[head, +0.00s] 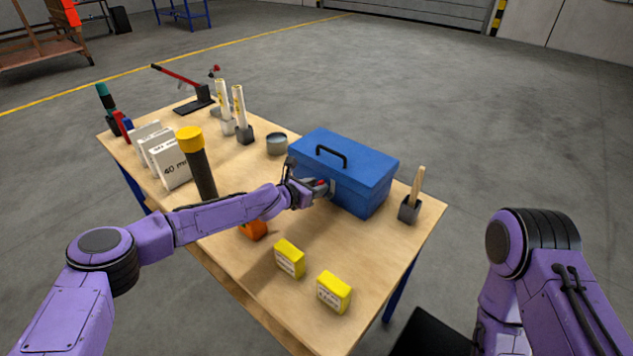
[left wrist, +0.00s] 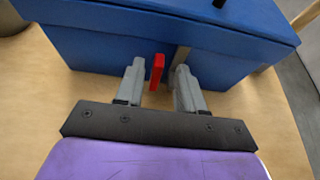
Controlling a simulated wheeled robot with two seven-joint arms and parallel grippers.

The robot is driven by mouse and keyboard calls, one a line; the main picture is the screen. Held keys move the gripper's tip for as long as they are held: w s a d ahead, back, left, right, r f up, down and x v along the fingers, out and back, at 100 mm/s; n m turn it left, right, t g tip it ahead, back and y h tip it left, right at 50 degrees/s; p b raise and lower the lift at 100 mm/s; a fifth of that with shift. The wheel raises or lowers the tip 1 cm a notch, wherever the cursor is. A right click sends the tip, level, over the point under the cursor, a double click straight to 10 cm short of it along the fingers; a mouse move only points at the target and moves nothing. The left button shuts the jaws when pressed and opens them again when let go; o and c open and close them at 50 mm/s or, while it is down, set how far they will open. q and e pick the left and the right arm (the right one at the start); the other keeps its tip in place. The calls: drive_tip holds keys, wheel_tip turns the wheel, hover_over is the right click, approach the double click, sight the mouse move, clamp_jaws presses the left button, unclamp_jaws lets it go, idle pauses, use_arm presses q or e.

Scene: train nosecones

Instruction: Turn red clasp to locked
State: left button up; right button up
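The blue toolbox (head: 358,180) stands closed on the wooden table, with a black handle on its lid. The red clasp (left wrist: 157,71) is on the box's front face in the left wrist view, standing roughly upright. In the head view only a small bit of red (head: 320,183) shows by the fingers. My left gripper (left wrist: 160,88) is open at the box front. Its grey fingers stand on either side of the clasp, with a gap on both sides. In the head view the left gripper (head: 320,189) partly hides the clasp. My right gripper is out of view.
Two yellow boxes (head: 290,258) (head: 334,291) and an orange object (head: 253,230) lie near the table's front edge. A brush in a dark holder (head: 409,209) stands right of the toolbox. A tin (head: 277,144) and white boxes (head: 170,164) stand to the left.

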use_arm(q)
drive_tip(key=shift+w+d+f, duration=0.2)
drive_tip(key=shift+w+f, duration=0.2)
drive_tip(key=shift+w, duration=0.25)
drive_tip(key=shift+s+r, duration=0.3)
drive_tip(key=shift+s, duration=0.1)
drive_tip(key=shift+c, duration=0.6)
drive_tip(key=shift+w+a+f, duration=0.1)
clamp_jaws()
